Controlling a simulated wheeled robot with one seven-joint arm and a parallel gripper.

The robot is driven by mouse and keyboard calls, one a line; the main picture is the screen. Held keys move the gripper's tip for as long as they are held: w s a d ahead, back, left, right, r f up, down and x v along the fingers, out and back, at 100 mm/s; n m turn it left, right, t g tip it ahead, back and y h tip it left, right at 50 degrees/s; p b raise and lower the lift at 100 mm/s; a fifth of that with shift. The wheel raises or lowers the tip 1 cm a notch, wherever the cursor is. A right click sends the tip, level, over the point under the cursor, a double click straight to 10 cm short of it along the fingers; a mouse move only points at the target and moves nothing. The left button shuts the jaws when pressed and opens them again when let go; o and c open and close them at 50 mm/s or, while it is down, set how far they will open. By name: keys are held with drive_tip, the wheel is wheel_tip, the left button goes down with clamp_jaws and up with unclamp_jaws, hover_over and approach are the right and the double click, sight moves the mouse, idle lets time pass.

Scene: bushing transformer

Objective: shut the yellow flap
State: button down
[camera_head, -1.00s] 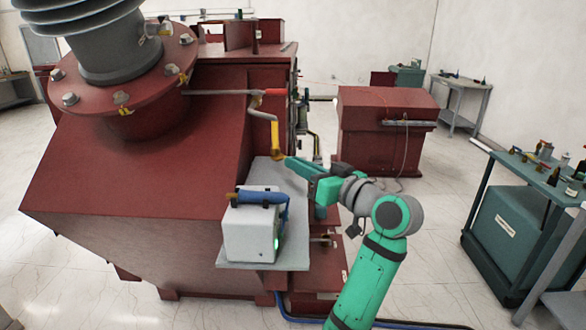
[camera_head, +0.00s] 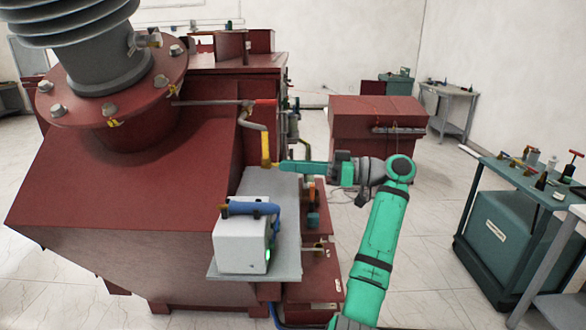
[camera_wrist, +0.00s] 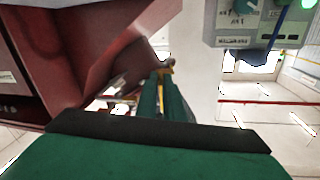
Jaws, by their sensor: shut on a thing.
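The yellow flap (camera_head: 265,149) hangs as a narrow yellow piece at the lower end of a bent grey pipe on the red transformer, in the head view. My gripper (camera_head: 277,166) reaches it from the right, with its green fingers nearly level and their tips at the flap's lower end. The fingers are shut on the flap. Its gripped part is mostly hidden.
A white box with a blue handle (camera_head: 242,241) stands on a grey shelf (camera_head: 285,205) just below my gripper. A red-ended rod (camera_head: 264,101) juts out above the flap. A teal cart (camera_head: 510,225) stands at right. Open floor lies between.

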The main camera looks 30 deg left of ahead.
drive_tip(key=shift+w+a+r+n+g+h, duration=0.1)
drive_tip(key=shift+w+a+n+g+h, duration=0.2)
drive_tip(key=shift+g, duration=0.25)
drive_tip(key=shift+w+a+n+g+h, duration=0.1)
drive_tip(key=shift+n+g+h, duration=0.1)
drive_tip(key=shift+n+g, duration=0.3)
drive_tip(key=shift+a+g, duration=0.15)
drive_tip(key=shift+g, duration=0.2)
drive_tip(key=c, duration=1.9)
unclamp_jaws()
drive_tip(key=shift+w, duration=0.1)
